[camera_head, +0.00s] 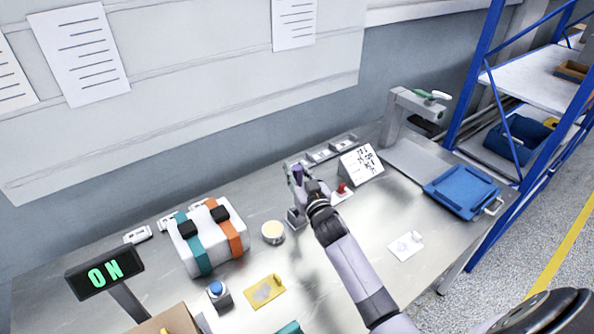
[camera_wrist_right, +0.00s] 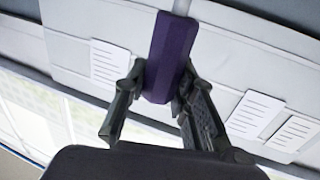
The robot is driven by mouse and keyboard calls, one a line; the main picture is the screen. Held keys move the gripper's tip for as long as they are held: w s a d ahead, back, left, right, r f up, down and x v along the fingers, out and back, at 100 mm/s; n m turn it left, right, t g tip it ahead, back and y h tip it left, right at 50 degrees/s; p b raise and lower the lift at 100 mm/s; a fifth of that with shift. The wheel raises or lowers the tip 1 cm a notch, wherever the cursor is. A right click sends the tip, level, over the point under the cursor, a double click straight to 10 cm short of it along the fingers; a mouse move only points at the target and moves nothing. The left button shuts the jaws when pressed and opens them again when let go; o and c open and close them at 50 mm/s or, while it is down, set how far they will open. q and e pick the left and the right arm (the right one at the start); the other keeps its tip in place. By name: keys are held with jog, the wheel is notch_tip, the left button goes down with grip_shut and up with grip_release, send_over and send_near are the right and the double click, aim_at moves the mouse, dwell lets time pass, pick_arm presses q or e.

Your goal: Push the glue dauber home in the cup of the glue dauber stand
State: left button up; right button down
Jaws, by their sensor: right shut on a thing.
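My right gripper (camera_head: 301,183) is shut on a purple bar, which I take to be the glue dauber (camera_head: 297,172), above the back middle of the bench. In the right wrist view the dauber (camera_wrist_right: 171,48) stands up between the two dark fingers, tilted slightly. Its lower end is hidden by the gripper. A small grey block (camera_head: 296,218) sits on the bench just below the gripper, partly covered by my arm; it may be the glue dauber stand. I cannot see a cup or whether the dauber touches it. My left gripper is not in view.
A round pot with a cream top (camera_head: 273,231) stands left of the grey block. A red button (camera_head: 342,190) and a white sign (camera_head: 361,164) are close on the right. A strapped white case (camera_head: 208,240) stands left. A blue tray (camera_head: 461,191) lies far right.

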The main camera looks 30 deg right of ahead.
aim_at(299, 184)
jog(key=shift+f+b, duration=1.2)
jog(key=shift+f, duration=0.65)
jog(key=shift+p, duration=0.3)
jog(key=shift+f+b, duration=2.4)
jog(key=shift+f, duration=0.65)
jog(key=c, duration=1.2)
grip_release()
jog(key=shift+c, duration=0.2)
jog(key=s+a, duration=0.1)
jog(key=s, duration=1.1)
jog(key=shift+a, duration=0.2)
